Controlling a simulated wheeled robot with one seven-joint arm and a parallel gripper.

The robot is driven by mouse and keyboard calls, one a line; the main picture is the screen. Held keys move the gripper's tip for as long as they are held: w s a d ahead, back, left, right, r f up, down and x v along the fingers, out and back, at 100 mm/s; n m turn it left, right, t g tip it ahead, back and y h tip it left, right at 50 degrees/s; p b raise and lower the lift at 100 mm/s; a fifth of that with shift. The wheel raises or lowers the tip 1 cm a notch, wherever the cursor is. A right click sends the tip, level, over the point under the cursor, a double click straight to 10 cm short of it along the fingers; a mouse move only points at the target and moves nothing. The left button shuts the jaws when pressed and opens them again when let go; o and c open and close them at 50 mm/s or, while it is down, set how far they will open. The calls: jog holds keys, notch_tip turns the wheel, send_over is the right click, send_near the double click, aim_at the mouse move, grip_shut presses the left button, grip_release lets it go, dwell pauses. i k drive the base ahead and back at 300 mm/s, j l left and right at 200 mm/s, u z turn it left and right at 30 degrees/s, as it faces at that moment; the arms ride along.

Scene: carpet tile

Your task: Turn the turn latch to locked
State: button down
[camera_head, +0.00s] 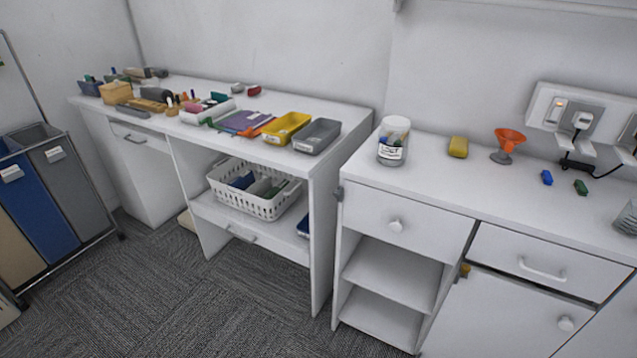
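A small brass-coloured fitting (464,270) sits at the upper left corner of the lower right cabinet door (500,318), beside the open shelves. It looks like the turn latch, but it is too small to tell which way it is turned. The door looks closed, with a round white knob (566,323) at its right. A small grey fitting (339,193) sits on the left edge of the right-hand counter unit; I cannot tell what it is. My gripper is not in view.
A drawer with a bar handle (542,268) is above the door. A knobbed drawer (396,225) is above the open shelves. A jar, yellow sponge and orange funnel (508,143) stand on the counter. Carpet (240,315) in front is clear; laundry bins (45,200) stand left.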

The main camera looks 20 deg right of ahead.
aim_at(337, 194)
jog(key=i+j+u, duration=0.15)
jog(key=i+u, duration=0.3)
jog(key=i, duration=0.65)
